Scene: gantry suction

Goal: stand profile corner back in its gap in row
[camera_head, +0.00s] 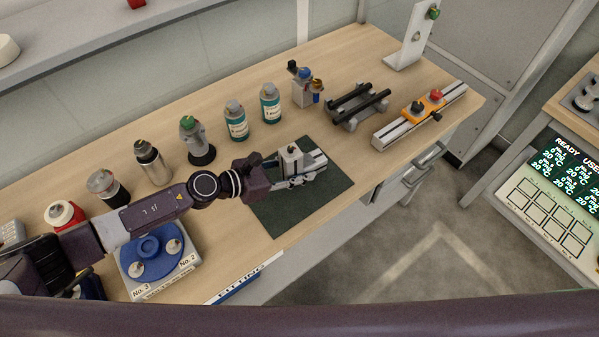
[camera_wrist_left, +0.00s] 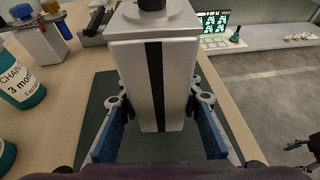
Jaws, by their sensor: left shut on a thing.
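The profile corner (camera_head: 312,158) is a pale aluminium piece with an upright part and a low arm, over the dark green mat (camera_head: 270,216). In the left wrist view the profile corner (camera_wrist_left: 181,85) stands as a light grey block with a black slot, between my finger pads. My left gripper (camera_head: 293,180) is shut on it; I cannot tell whether it touches the mat. The wrist view shows the left gripper's blue pads (camera_wrist_left: 160,135) on both sides. A dark part at that view's right edge looks like my right gripper (camera_wrist_left: 308,145), too cut off to read.
A row along the back holds a steel bottle (camera_head: 152,162), teal bottles (camera_head: 236,121), a valve block (camera_head: 304,88), a black-rod fixture (camera_head: 342,112) and a rail (camera_head: 397,132) with an orange carriage. A blue round fixture (camera_head: 150,249) stands front left. The front mat is bare.

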